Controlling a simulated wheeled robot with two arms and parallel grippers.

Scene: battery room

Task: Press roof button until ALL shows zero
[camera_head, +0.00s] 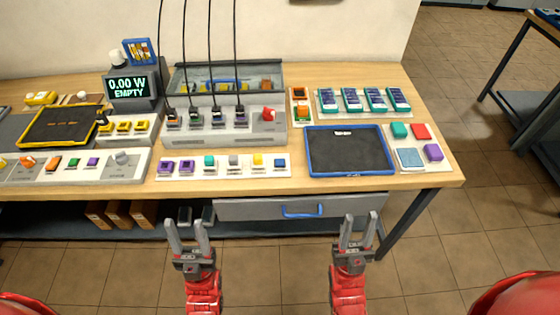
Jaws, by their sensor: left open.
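A dark display (128,87) at the left back of the bench reads "0.00 W" and "EMPTY" in green. I see no readable "ALL" or roof label. A white strip (225,167) near the front carries several coloured buttons, among them purple, teal, grey, yellow and blue ones. Another control panel (75,165) at the left has orange, green and purple buttons and a grey knob. My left gripper (187,224) is open and empty in front of the bench, below the button strip. My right gripper (358,219) is open and empty in front of the drawer's right end.
A grey charger (222,136) with cables and a red knob stands mid-bench. A blue-rimmed tray (348,172), solar cells (363,100) and coloured blocks (421,131) lie to the right. A yellow-rimmed tray (61,106) lies left. A drawer with a blue handle (302,212) is beneath the top.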

